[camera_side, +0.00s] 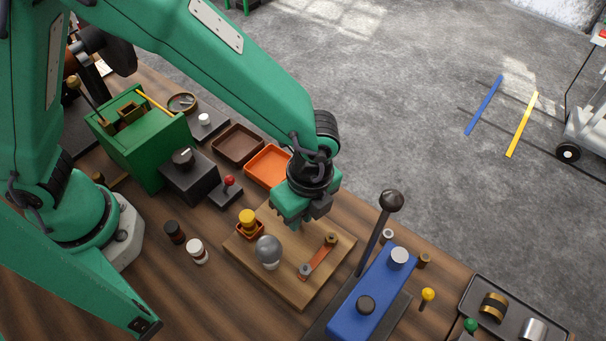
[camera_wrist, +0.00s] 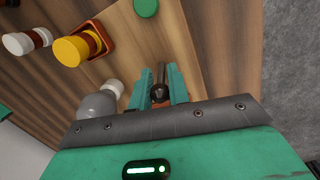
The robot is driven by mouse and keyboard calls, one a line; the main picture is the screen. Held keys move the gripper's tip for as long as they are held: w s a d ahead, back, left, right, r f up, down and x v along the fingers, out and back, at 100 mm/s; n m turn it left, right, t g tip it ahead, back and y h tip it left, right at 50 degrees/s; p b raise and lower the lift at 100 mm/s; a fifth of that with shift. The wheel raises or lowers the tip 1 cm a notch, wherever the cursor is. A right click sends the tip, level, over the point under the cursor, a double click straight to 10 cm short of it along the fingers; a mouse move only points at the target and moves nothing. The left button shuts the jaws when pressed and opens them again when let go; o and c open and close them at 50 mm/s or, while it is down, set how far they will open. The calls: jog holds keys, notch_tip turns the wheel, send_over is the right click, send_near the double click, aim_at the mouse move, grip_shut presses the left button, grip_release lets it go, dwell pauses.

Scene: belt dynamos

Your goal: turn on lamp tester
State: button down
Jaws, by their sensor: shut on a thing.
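The lamp tester is a light wooden board (camera_side: 284,285) on the table. It carries a grey unlit bulb (camera_side: 268,251) and an orange-copper strip (camera_side: 318,258) between two metal posts. My gripper (camera_side: 296,220) points down over the back part of the board. In the wrist view my gripper (camera_wrist: 159,80) is shut on a small dark round-ended knob (camera_wrist: 158,90). Something copper-coloured shows below the knob. The bulb (camera_wrist: 98,104) is left of the fingers. In the side view the gripper hides the knob.
A yellow knob-like piece (camera_side: 247,218) in an orange holder is at the board's left corner. A blue lever device (camera_side: 372,292) stands close on the right. Orange (camera_side: 267,166) and brown (camera_side: 238,145) trays lie behind. A green disc (camera_wrist: 146,7) shows ahead of the fingers.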

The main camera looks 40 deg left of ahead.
jog(key=shift+w+d, duration=0.1)
jog(key=shift+d, duration=0.05)
jog(key=c, duration=1.4)
grip_release()
jog(key=shift+o, duration=0.2)
jog(key=shift+r, duration=0.1)
jog(key=shift+w+d+r, duration=0.15)
jog(key=shift+r, duration=1.8)
jog(key=shift+w+d+r, duration=0.1)
jog(key=shift+r, duration=1.8)
